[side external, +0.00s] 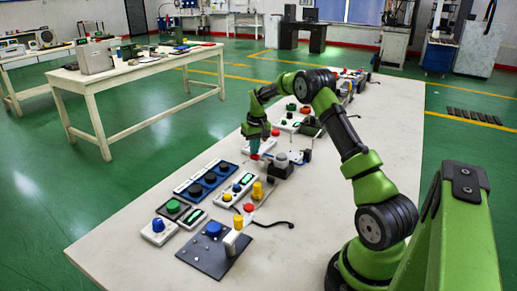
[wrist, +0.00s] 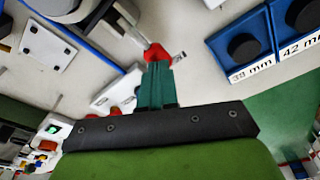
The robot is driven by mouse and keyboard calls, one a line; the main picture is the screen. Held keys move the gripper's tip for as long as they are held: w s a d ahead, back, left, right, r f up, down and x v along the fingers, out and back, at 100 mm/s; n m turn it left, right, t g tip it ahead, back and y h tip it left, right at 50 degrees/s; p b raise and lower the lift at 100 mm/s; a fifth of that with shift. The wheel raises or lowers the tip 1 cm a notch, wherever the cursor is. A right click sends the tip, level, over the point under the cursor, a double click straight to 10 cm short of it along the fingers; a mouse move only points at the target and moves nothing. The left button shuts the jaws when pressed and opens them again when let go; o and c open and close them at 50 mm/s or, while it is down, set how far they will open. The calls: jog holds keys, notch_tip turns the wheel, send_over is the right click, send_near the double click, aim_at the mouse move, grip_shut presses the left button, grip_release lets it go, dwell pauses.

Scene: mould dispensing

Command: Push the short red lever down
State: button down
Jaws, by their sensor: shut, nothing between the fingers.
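The short red lever (wrist: 157,51) shows in the wrist view right at the tips of my gripper (wrist: 158,64), whose teal fingers are closed together. The fingertips overlap the lever's lower edge in this view, and I cannot tell whether they touch it. In the side view my gripper (side external: 254,150) points down over the far edge of the row of devices, with a small red part (side external: 254,157) just under its tips. The lever's base and its exact tilt are too small to tell.
Blue blocks with black round knobs (side external: 209,177) lie to the left of the gripper in the side view. A panel with a yellow knob (side external: 257,190) and a grey-black device (side external: 281,160) stand close by.

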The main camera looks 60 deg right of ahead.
jog(key=shift+f, duration=0.25)
jog(key=shift+r, duration=0.1)
notch_tip(320, 180, up, 9)
dwell(0.8)
